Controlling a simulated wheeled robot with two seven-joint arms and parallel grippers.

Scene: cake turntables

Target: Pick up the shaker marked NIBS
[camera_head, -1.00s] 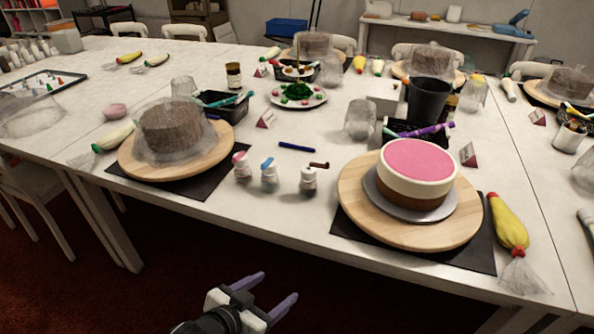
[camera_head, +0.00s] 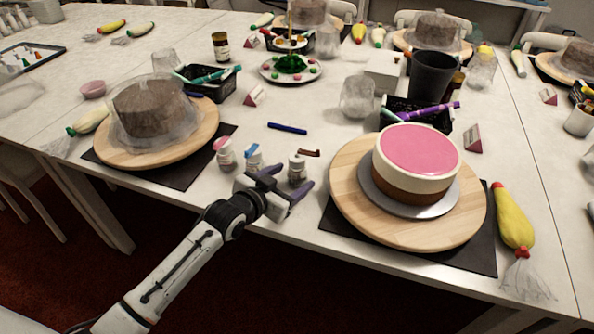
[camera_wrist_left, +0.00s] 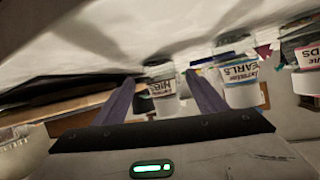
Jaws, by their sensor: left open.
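Three small white shakers stand in a row near the table's front edge: one with a pink lid (camera_head: 224,153), one with a blue lid (camera_head: 253,158) and one with a brown lid (camera_head: 297,170). In the left wrist view, the shaker marked NIBS (camera_wrist_left: 163,91) shows between my two fingers, and a shaker whose label reads like PEARLS (camera_wrist_left: 239,78) is to its right. By its place in the row, the NIBS one looks like the brown-lidded one. My left gripper (camera_head: 290,180) is open, its fingers pointing at that shaker. Contact cannot be told. My right gripper is out of view.
A pink-topped cake (camera_head: 420,148) on a wooden turntable (camera_head: 350,200) stands close to the right. A wrapped brown cake (camera_head: 150,108) on another turntable (camera_head: 118,157) is at the left. A blue pen (camera_head: 287,128) lies behind the shakers.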

